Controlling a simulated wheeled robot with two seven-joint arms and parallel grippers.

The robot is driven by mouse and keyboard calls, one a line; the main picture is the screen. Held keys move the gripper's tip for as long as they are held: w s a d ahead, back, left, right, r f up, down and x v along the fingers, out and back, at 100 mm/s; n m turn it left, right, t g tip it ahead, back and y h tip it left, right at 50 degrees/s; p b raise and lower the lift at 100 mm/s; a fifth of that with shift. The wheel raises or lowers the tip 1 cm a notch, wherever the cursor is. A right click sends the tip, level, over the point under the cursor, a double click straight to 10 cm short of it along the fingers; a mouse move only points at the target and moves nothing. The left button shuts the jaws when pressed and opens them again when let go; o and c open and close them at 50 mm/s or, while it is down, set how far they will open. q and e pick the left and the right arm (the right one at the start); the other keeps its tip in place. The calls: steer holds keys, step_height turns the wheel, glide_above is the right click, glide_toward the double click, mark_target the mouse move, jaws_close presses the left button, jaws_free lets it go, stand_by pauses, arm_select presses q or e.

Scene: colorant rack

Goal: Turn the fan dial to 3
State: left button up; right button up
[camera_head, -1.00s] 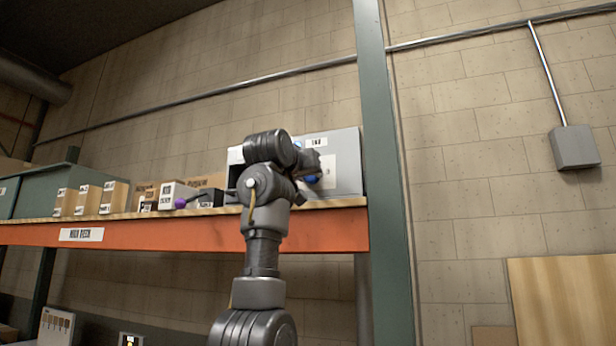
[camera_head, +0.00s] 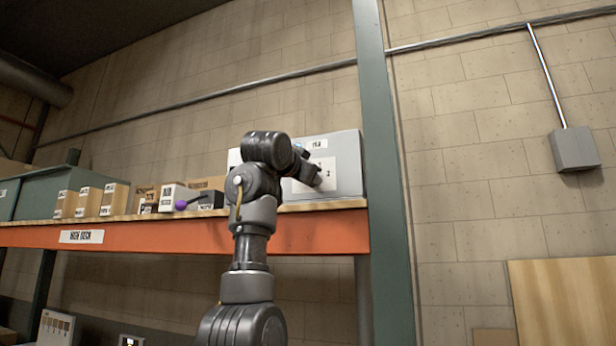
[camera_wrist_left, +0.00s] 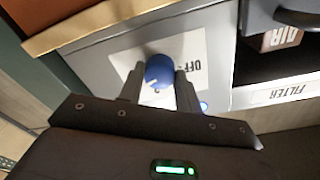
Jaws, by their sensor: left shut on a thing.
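The grey fan box (camera_head: 347,150) stands at the right end of the high shelf, with a white dial plate (camera_head: 329,163) on its front. In the left wrist view, the blue dial (camera_wrist_left: 159,70) sits between the two fingers of my left gripper (camera_wrist_left: 160,80), which is shut on it. The word OFF (camera_wrist_left: 187,65) shows beside the dial; a small pale mark shows on the dial, but the number it points to cannot be read. In the head view my left gripper (camera_head: 308,172) is at the plate and hides the dial. My right gripper is not in view.
The shelf has an orange front beam (camera_head: 160,234). A purple-ended lever (camera_head: 182,205) sticks out left of my arm, near several small boxes (camera_head: 88,201). A green upright post (camera_head: 378,150) stands just right of the fan box.

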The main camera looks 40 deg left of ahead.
arm_select(q)
steer(key=shift+w+f, duration=0.1)
steer(key=shift+f, duration=0.05)
steer(key=o, duration=1)
steer(key=b+v, duration=0.5)
steer(key=v, duration=0.5)
steer(key=shift+s+b, duration=0.4)
